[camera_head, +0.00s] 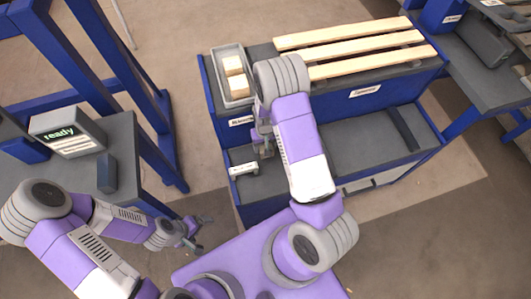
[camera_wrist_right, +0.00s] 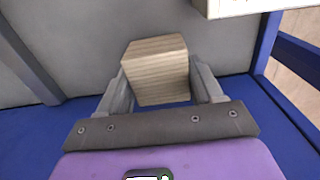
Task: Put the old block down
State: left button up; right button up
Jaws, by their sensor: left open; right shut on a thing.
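My right gripper (camera_wrist_right: 160,90) is shut on a light wooden block (camera_wrist_right: 155,68), with one finger on each side of it. In the head view the right gripper (camera_head: 263,145) hangs in front of the blue and grey bench, over the left part of its lower shelf (camera_head: 350,150). The block is hard to make out there. From the wrist view I cannot tell whether the block touches the grey surface behind it. My left gripper (camera_head: 196,233) is open and empty, low at the left and apart from the bench.
A grey tray (camera_head: 218,70) with light wooden blocks (camera_head: 234,65) stands on the bench top, beside several long planks (camera_head: 355,50). A box reading "ready" (camera_head: 68,133) stands on a table at left. A dark bar (camera_head: 403,130) lies at the lower shelf's right; its middle is clear.

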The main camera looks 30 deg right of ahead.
jog(key=shift+f+b, duration=0.6)
jog(key=shift+f, duration=1.25)
jog(key=shift+f, duration=0.15)
jog(key=o, duration=1.2)
jog(key=shift+r, duration=0.25)
notch_tip(320, 180, up, 12)
jog(key=p, duration=0.4)
jog(key=shift+f, duration=0.1)
